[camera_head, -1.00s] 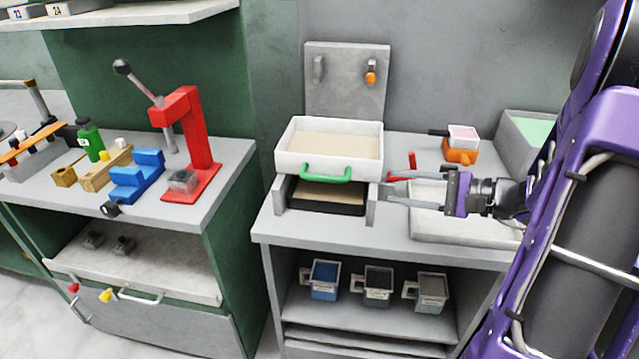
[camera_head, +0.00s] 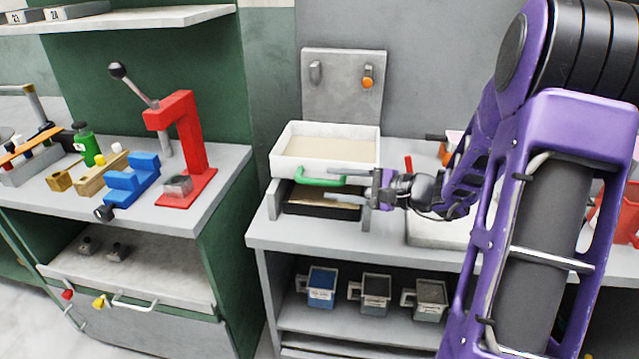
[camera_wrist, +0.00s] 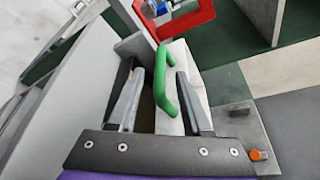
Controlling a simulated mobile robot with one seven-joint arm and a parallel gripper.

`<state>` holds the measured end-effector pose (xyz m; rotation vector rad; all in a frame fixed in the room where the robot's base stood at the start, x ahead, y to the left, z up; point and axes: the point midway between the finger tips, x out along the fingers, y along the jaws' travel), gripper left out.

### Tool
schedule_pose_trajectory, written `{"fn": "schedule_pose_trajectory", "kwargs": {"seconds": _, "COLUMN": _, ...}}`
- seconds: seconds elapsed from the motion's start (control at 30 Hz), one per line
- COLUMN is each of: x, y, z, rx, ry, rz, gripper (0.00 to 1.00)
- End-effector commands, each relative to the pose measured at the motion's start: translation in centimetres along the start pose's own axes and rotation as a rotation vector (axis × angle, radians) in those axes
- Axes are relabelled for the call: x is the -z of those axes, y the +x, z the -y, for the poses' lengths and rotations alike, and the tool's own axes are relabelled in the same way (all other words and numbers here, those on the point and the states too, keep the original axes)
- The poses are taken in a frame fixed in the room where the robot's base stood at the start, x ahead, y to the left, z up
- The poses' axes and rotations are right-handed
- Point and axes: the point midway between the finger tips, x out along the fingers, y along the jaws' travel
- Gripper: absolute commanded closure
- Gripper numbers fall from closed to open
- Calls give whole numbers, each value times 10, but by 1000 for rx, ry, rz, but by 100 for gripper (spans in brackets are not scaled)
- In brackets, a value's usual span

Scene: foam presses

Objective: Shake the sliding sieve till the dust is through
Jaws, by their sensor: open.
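The sliding sieve (camera_head: 327,150) is a white tray with pale dust in it, seated on a grey frame above a dark catch tray (camera_head: 322,203). Its green handle (camera_head: 320,177) sticks out at the front. My gripper (camera_head: 333,183) is open at the front right of the sieve, its fingers pointing left toward the handle. In the wrist view the green handle (camera_wrist: 172,88) lies between my two open fingers (camera_wrist: 160,95). I cannot tell whether a finger touches it.
A grey back panel with an orange knob (camera_head: 367,83) stands behind the sieve. Several handled bins (camera_head: 376,292) sit on the shelf below. A red press (camera_head: 185,140) and a blue block (camera_head: 133,178) stand on the left bench (camera_head: 225,165). A floor gap separates the benches.

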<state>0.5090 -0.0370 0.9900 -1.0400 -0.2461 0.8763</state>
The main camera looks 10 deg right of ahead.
Motion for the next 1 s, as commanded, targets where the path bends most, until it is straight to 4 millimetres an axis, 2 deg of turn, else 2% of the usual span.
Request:
{"fn": "schedule_pose_trajectory", "kwargs": {"seconds": 0.1, "x": -1, "y": 22, "z": -1, "rx": -1, "ry": -1, "rz": 3, "gripper": 50}}
{"fn": "schedule_pose_trajectory", "kwargs": {"seconds": 0.23, "x": 0, "y": 37, "z": 0, "rx": -1, "ry": -2, "rz": 2, "gripper": 50}}
{"fn": "schedule_pose_trajectory", "kwargs": {"seconds": 0.4, "x": 0, "y": 45, "z": 0, "rx": 0, "ry": -2, "rz": 0, "gripper": 50}}
{"fn": "schedule_pose_trajectory", "kwargs": {"seconds": 0.63, "x": 0, "y": 46, "z": 0, "rx": 0, "ry": -1, "rz": 0, "gripper": 50}}
{"fn": "schedule_pose_trajectory", "kwargs": {"seconds": 0.67, "x": 0, "y": 46, "z": 0, "rx": 0, "ry": -1, "rz": 0, "gripper": 52}}
{"fn": "schedule_pose_trajectory", "kwargs": {"seconds": 0.93, "x": 0, "y": 45, "z": 0, "rx": 0, "ry": -1, "rz": 0, "gripper": 100}}
{"fn": "schedule_pose_trajectory", "kwargs": {"seconds": 1.0, "x": 0, "y": 45, "z": 0, "rx": 0, "ry": -1, "rz": 0, "gripper": 100}}
